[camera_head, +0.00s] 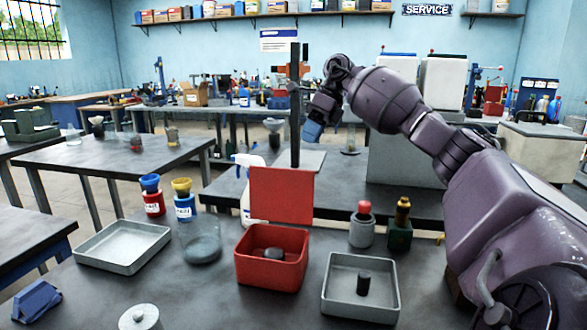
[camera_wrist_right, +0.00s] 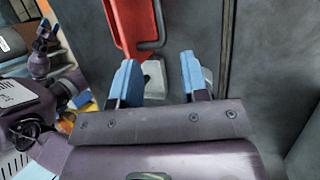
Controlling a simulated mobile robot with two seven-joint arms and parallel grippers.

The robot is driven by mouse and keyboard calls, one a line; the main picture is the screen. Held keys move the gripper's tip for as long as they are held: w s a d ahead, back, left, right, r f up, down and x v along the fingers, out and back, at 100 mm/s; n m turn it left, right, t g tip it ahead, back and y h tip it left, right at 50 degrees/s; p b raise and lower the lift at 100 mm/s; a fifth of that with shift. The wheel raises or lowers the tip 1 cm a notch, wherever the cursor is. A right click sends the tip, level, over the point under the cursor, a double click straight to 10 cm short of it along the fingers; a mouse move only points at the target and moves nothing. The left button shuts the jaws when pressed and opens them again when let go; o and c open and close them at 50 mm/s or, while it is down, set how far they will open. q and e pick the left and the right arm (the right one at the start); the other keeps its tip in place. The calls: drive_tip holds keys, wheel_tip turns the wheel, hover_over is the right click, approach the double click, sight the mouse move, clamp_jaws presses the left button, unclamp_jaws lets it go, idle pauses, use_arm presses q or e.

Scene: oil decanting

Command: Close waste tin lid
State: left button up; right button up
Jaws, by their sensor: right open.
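The red waste tin (camera_head: 271,261) stands on the front bench with its top open and a dark round piece inside. Its red lid (camera_head: 282,196) stands upright at the tin's back edge. A tall dark post (camera_head: 295,120) rises above the lid; I cannot tell if they are joined. My right gripper (camera_head: 313,131) is beyond and above the lid, next to the post. In the wrist view my right gripper (camera_wrist_right: 156,78) has its blue fingers apart with nothing held. A red part (camera_wrist_right: 128,25) with a grey loop lies past the fingertips; I cannot tell what it is. My left gripper does not show clearly.
A grey tray (camera_head: 122,246) and a glass dish (camera_head: 202,247) are left of the tin. A second tray (camera_head: 361,289) with a dark cylinder is at right. A spray bottle (camera_head: 248,180) stands behind the lid, and a blue piece (camera_head: 36,303) lies at front left.

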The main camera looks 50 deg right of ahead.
sight(284, 192)
drive_tip(key=x, duration=0.9)
drive_tip(key=shift+a+f, duration=0.15)
drive_tip(key=shift+f, duration=0.1)
clamp_jaws()
